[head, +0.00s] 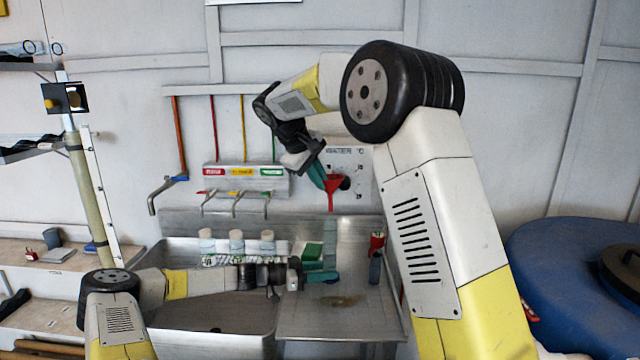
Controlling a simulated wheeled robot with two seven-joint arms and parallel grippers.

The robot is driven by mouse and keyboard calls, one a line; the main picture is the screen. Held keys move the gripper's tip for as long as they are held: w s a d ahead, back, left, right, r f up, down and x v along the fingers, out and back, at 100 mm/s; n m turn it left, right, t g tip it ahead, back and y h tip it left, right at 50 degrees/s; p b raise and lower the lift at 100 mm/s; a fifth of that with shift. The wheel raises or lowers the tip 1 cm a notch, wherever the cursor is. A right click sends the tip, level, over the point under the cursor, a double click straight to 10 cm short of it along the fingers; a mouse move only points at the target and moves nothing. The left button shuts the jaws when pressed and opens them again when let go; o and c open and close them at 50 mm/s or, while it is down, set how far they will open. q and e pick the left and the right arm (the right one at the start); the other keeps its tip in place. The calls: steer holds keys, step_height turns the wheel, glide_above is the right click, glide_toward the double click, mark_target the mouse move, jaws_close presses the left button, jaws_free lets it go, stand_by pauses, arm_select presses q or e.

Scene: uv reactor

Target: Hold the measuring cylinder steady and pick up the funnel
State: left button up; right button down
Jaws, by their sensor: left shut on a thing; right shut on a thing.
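A clear, pale green measuring cylinder (330,236) stands upright on the steel drainboard beside the sink. My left gripper (325,276) comes in low from the left and is shut on the cylinder near its lower part. A red funnel (332,184) is directly above the cylinder. My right gripper (321,177) reaches down from the upper right and is shut on the funnel. The funnel's stem points down and ends close to the cylinder's mouth; I cannot tell whether it touches or enters it.
The drainboard (315,325) has bare room in front. Several white-capped bottles (237,241) stand in a rack behind the sink basin (205,318). A green box (312,252) is left of the cylinder. A dark bottle with a red top (376,262) stands to the right. Taps are on the wall.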

arm_select(q)
steer(key=o, duration=1.1)
steer(key=shift+c, duration=0.2)
steer(key=shift+a, duration=0.15)
